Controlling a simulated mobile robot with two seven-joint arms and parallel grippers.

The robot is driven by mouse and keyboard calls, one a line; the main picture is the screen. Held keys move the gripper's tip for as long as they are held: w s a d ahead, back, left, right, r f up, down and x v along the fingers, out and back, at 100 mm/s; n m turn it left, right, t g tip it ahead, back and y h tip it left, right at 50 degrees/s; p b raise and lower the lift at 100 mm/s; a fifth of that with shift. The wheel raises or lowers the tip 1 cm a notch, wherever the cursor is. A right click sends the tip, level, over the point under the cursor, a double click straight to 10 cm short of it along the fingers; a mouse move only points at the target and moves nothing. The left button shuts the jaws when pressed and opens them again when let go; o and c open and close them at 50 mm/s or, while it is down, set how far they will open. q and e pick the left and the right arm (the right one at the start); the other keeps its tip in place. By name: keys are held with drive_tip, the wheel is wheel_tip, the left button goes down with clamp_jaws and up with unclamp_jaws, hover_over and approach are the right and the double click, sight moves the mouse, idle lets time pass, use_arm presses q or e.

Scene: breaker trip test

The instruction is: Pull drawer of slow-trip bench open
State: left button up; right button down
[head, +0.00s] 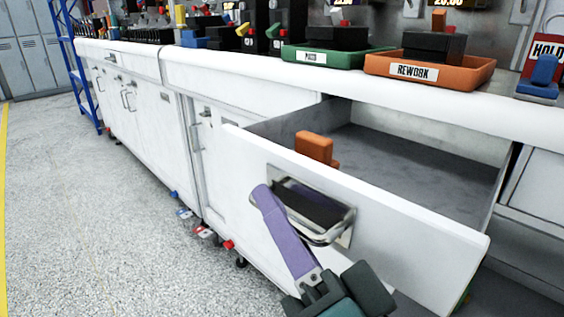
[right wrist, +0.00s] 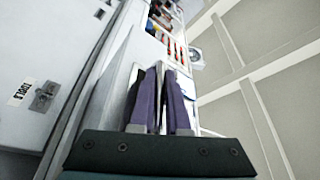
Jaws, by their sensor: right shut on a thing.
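The white drawer (head: 415,238) of the bench stands pulled well out, with its grey inside showing. Its metal bar handle (head: 335,236) sits in a dark recess on the drawer front. My right gripper (head: 264,196), with purple fingers, is shut on the left part of this handle. In the right wrist view the purple fingers (right wrist: 161,90) lie close together at the white drawer front; the handle between them is hard to make out. An orange block (head: 314,147) shows inside the drawer behind its front. My left gripper is not in view.
The white benchtop (head: 240,72) holds a green tray (head: 340,57), an orange tray labelled REWORK (head: 425,75) and several breakers. A blue rack (head: 74,70) and lockers (head: 32,50) stand at the far left.

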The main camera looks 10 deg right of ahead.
drive_tip(key=shift+s+a, duration=0.8)
drive_tip(key=shift+a, duration=0.2)
drive_tip(key=c, duration=0.9)
unclamp_jaws()
drive_tip(key=v, duration=1)
drive_tip(key=shift+p, duration=0.3)
drive_tip(key=shift+w, duration=0.1)
